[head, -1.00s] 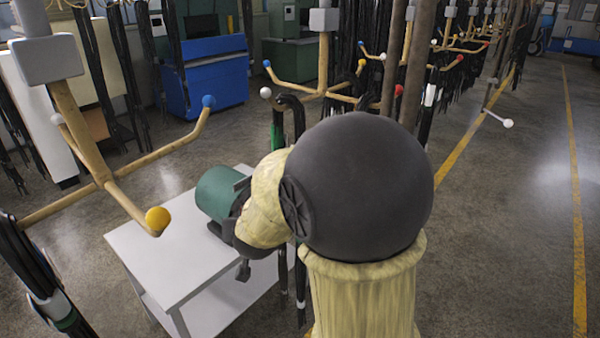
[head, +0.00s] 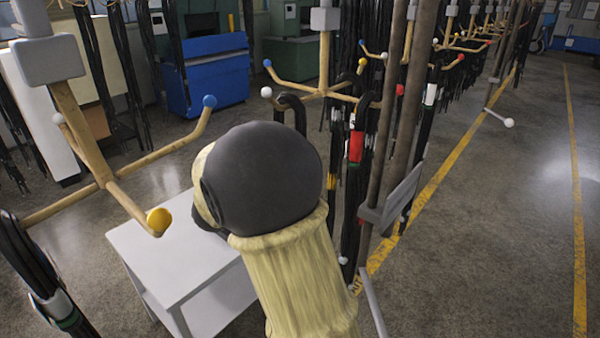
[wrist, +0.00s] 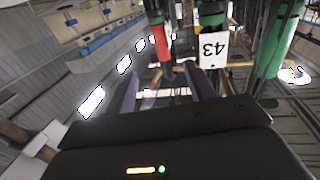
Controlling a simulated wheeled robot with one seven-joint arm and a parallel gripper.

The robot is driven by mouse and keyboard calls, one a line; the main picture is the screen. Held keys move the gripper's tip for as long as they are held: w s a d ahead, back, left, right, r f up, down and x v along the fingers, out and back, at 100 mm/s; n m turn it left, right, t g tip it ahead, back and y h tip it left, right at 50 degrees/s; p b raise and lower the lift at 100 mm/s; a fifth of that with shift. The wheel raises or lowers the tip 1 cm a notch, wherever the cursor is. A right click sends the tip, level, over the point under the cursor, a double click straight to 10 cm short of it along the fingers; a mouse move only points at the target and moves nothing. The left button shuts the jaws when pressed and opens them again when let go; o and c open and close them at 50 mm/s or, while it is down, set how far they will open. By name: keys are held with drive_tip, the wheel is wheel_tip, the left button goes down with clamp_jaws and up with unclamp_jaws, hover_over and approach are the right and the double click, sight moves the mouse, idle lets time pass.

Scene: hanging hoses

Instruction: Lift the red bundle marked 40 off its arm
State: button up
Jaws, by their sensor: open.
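A black hose bundle with a red band (head: 355,147) hangs from the middle stand in the head view, to the right of my arm. A red-banded bundle (wrist: 160,42) also shows at the top of the wrist view, beyond my fingers; I cannot read a 40 on either. My gripper (wrist: 165,84) is open, with its two fingers apart and nothing seen between them. In the head view my own arm hides it. A white tag reading 43 (wrist: 213,50), upside down, hangs on a bundle just right of the red one.
A green-wrapped bundle (wrist: 281,42) is at the right of the wrist view. In the head view, a wooden stand with a yellow ball tip (head: 158,220) is at left, a white table (head: 165,255) below it, and brown posts (head: 397,150) at right. The right-hand floor is clear.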

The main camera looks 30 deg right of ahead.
sight(352, 150)
drive_tip(key=shift+d, duration=0.1)
drive_tip(key=w+d+p, duration=0.1)
drive_tip(key=d+p, duration=0.1)
drive_tip(key=d, duration=0.3)
drive_tip(key=w+d+p, duration=0.1)
drive_tip(key=d+p, duration=0.1)
drive_tip(key=d, duration=0.4)
drive_tip(key=w+d+p, duration=0.1)
drive_tip(key=d+p, duration=0.1)
drive_tip(key=d, duration=0.4)
drive_tip(key=shift+w, duration=0.1)
drive_tip(key=shift+a, duration=0.1)
drive_tip(key=shift+w, duration=0.15)
clamp_jaws()
idle(1.5)
